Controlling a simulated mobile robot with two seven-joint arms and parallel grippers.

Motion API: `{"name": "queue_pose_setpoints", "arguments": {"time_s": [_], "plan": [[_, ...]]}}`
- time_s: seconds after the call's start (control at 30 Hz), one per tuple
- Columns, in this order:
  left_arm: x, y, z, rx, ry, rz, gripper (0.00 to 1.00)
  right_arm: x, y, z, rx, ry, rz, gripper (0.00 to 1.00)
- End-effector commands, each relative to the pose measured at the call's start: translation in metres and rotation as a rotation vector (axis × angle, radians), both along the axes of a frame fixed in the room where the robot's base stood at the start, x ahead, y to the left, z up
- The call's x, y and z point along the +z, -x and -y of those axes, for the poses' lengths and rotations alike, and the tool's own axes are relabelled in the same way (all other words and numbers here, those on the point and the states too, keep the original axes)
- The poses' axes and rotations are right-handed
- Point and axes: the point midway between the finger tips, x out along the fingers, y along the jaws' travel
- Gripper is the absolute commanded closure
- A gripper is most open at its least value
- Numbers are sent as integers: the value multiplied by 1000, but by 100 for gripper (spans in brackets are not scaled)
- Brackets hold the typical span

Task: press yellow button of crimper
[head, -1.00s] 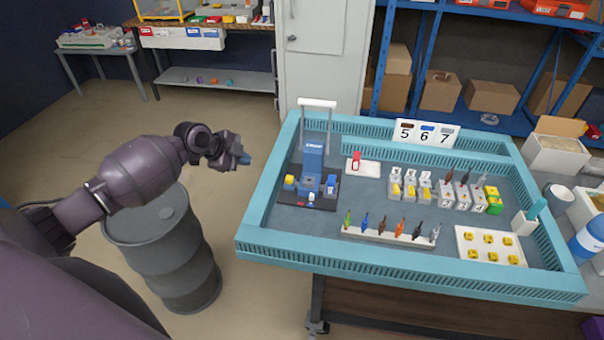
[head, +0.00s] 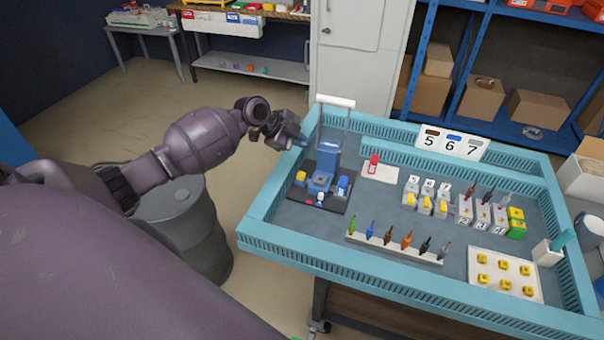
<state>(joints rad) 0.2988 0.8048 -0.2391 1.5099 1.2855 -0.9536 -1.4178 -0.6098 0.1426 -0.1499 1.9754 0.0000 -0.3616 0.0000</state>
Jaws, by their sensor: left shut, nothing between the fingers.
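The crimper (head: 321,180) is a blue press on a dark base plate, with a white-topped handle (head: 336,101) above it. It stands at the left end of the teal-rimmed table. Its yellow button (head: 301,178) is on a small block at the left of the base. My left gripper (head: 303,140) is shut and empty, above the table's left rim, up and to the left of the crimper. It is apart from the yellow button. My right gripper is out of view.
The teal table rim (head: 262,206) stands up around the work surface. A row of coloured screwdriver-like tools (head: 393,249), numbered boxes (head: 464,212) and a white board with yellow pieces (head: 503,274) lie to the right. A grey drum (head: 190,232) stands left of the table.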

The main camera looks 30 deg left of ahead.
Motion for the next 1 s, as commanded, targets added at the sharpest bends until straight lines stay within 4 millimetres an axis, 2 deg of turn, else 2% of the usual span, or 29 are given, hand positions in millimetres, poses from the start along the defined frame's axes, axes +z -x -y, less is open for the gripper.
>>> {"name": "queue_pose_setpoints", "arguments": {"time_s": [0.17,0.37,0.77,1.0], "plan": [[-3,0,0,0,0,0,100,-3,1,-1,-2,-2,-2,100],[-17,0,0,1,1,0,100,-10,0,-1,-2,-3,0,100],[-64,0,0,1,1,-3,100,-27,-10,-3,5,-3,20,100],[-87,0,0,1,0,-2,100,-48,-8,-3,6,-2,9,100]]}}
